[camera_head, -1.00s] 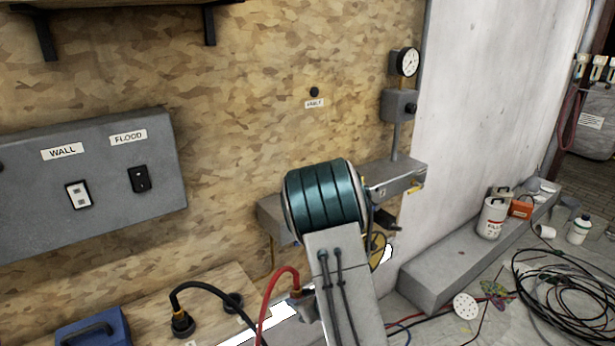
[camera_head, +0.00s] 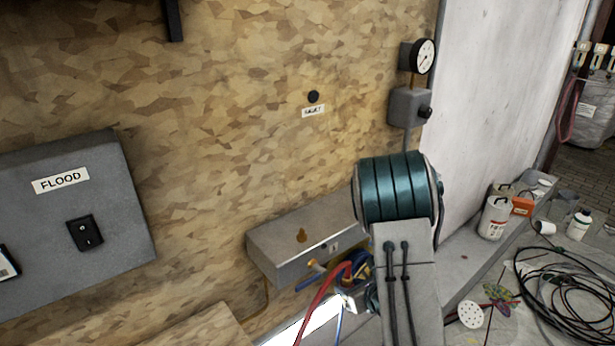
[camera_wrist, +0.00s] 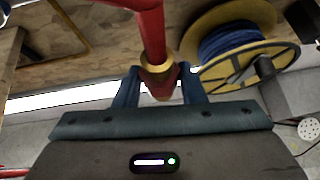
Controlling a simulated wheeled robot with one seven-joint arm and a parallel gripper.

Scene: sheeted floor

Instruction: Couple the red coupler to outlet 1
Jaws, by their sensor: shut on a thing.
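In the wrist view, the red coupler (camera_wrist: 158,80), with a brass collar at the end of a red hose (camera_wrist: 152,30), sits between the two blue fingers of my gripper (camera_wrist: 160,88), which is shut on it. In the head view, my gripper (camera_head: 352,296) is low, in front of and below the grey manifold box (camera_head: 290,262) on the wall. The red hose (camera_head: 322,300) shows there, but the coupler is mostly hidden by my arm. The box front has small labels and a blue-handled valve (camera_head: 308,275). My arm hides its right part, and I cannot tell which outlet is 1.
A yellow spool of blue cable (camera_wrist: 240,62) stands close on the gripper's right. A gauge (camera_head: 424,56) and grey switch box (camera_head: 408,107) are on the wall above. The FLOOD panel (camera_head: 60,230) is at left.

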